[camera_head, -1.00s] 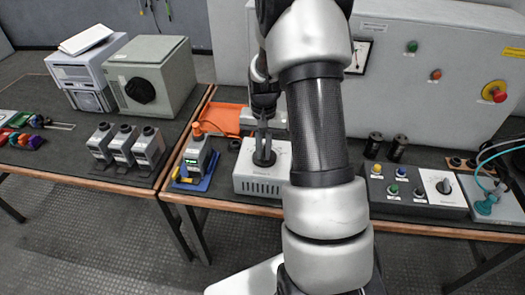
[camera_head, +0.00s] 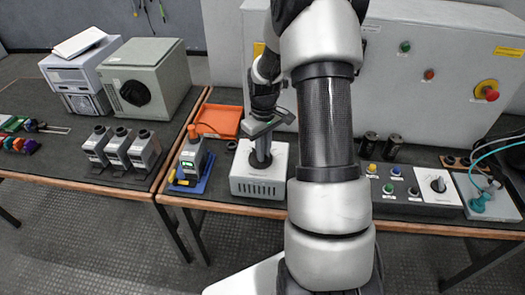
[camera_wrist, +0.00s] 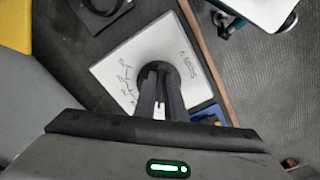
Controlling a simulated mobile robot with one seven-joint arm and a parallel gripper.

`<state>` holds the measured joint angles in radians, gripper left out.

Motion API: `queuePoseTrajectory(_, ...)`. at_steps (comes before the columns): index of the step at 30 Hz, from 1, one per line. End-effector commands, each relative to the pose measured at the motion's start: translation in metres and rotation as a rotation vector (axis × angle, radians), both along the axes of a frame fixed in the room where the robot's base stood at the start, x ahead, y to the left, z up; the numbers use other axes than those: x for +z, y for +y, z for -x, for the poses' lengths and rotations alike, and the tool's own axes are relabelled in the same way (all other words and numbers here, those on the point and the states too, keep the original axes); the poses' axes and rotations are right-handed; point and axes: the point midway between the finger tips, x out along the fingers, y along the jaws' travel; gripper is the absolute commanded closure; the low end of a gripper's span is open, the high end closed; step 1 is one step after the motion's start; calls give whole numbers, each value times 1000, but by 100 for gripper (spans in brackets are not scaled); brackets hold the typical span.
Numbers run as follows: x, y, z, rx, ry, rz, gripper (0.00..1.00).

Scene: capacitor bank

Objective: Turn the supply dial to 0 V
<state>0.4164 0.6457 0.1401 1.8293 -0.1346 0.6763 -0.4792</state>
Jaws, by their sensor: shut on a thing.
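The supply is a white box (camera_head: 250,187) with a vented front, standing near the front edge of the right-hand table. Its black dial (camera_head: 261,161) is on the top face. My gripper (camera_head: 262,150) points down at the dial from above, with its fingers shut on it. In the wrist view the two fingers of my gripper (camera_wrist: 161,80) meet at the round black dial (camera_wrist: 158,72). Scale markings show on the white top face (camera_wrist: 122,80) around the dial, too small to read. The dial's pointer is hidden by the fingers.
An orange tray (camera_head: 218,121) lies behind. A panel with buttons and a switch (camera_head: 415,190) is to the right. A large grey cabinet (camera_head: 420,80) stands behind.

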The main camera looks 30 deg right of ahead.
Motion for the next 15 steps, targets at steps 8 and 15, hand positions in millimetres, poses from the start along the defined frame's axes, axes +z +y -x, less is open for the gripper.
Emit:
queuePoseTrajectory(8, 1, -3, -2, 135, -3, 1, 100)
queuePoseTrajectory(15, 1, -3, -2, 183, -3, 1, 100)
